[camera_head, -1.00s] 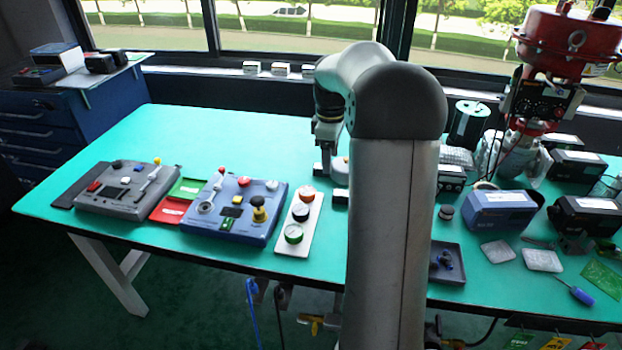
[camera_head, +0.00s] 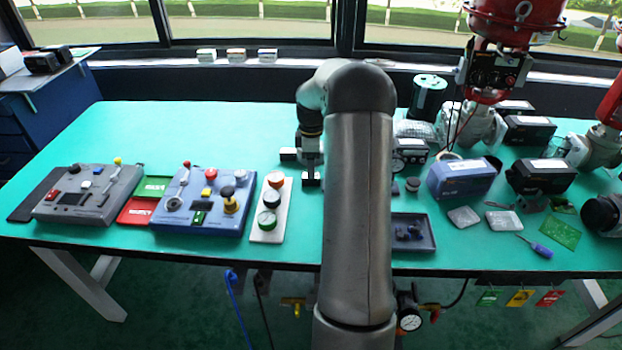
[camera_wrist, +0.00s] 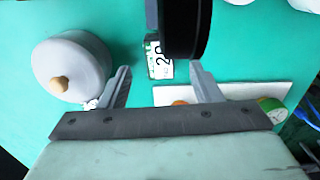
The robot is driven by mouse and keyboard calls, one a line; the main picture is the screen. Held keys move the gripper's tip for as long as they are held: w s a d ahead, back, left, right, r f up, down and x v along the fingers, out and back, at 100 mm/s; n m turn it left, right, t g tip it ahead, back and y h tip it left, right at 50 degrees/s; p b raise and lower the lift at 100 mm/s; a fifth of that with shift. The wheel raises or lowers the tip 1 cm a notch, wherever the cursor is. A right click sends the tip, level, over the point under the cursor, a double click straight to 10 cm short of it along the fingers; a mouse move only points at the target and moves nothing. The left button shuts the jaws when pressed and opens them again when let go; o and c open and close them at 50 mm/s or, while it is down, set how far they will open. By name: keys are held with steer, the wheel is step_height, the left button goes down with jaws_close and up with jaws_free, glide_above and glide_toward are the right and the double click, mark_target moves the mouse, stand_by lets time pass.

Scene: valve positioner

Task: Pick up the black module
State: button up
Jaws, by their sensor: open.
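My gripper (camera_head: 301,168) is at mid-table, right of and behind the white gauge plate (camera_head: 257,233). In the wrist view its two fingers (camera_wrist: 160,68) are apart with nothing held between them. A large black rounded object (camera_wrist: 186,28) is at the wrist view's top, beyond the fingertips; I cannot tell whether it is the black module. Two black boxes with pale labels, one farther back (camera_head: 527,133) and one nearer (camera_head: 541,177), sit on the right. My arm hides part of the table.
A grey round body with an orange knob (camera_wrist: 70,68) is left of the fingers. The gauge plate (camera_wrist: 235,90) is lower right. Two control panels stand left, one grey (camera_head: 88,197), one blue (camera_head: 203,205). A blue box (camera_head: 462,180) and dark tray (camera_head: 413,233) lie right of my arm.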

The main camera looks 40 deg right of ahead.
steer(key=shift+s+d+f+p, duration=0.1)
steer(key=shift+f+p, duration=0.2)
steer(key=shift+f, duration=2.3)
steer(key=c, duration=1.1)
